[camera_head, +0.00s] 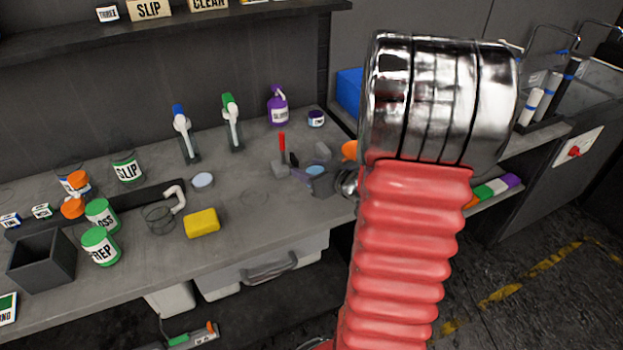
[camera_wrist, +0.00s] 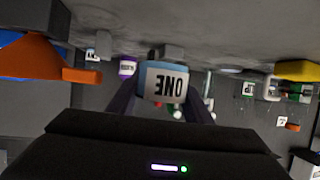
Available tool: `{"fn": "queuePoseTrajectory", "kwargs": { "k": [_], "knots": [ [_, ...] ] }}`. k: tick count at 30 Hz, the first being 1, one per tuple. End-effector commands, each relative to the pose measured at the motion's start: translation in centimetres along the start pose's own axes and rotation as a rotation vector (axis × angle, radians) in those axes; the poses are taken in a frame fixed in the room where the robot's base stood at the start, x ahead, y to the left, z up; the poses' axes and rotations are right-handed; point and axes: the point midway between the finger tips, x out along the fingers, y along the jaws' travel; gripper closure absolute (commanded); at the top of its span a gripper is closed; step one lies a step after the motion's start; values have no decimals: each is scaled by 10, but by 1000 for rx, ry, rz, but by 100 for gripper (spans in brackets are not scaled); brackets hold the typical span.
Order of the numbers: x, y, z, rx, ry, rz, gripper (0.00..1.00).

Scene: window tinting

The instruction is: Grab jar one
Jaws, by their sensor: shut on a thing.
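Jar one (camera_wrist: 165,84) has a white label reading "ONE", upside down in the wrist view, and a light blue body. It sits between the two dark fingers of my gripper (camera_wrist: 160,105), which is shut on it. In the head view, my gripper (camera_head: 318,184) is at the right part of the bench, with the jar's blue top (camera_head: 316,170) showing between the fingers. My red arm sleeve hides part of the bench there. I cannot tell whether the jar touches the bench.
The grey bench (camera_head: 240,190) carries a red-handled tool (camera_head: 282,145), an orange item (camera_head: 349,150), a small dark jar (camera_head: 316,118), a purple bottle (camera_head: 278,106), a yellow sponge (camera_head: 202,222) and several green-lidded jars at left. A shelf (camera_head: 200,27) runs above.

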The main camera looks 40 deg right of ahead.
Motion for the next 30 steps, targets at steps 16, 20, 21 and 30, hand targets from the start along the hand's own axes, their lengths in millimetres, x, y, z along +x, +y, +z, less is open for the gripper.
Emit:
{"fn": "queuePoseTrajectory", "kwargs": {
  "k": [16, 20, 21, 30],
  "knots": [
    [-16, 0, -40, -1, 1, 0, 78],
    [-16, 0, -39, -1, 1, 0, 78],
    [-16, 0, -39, -1, 1, 0, 78],
    [-16, 0, -39, -1, 1, 0, 78]
  ]
}}
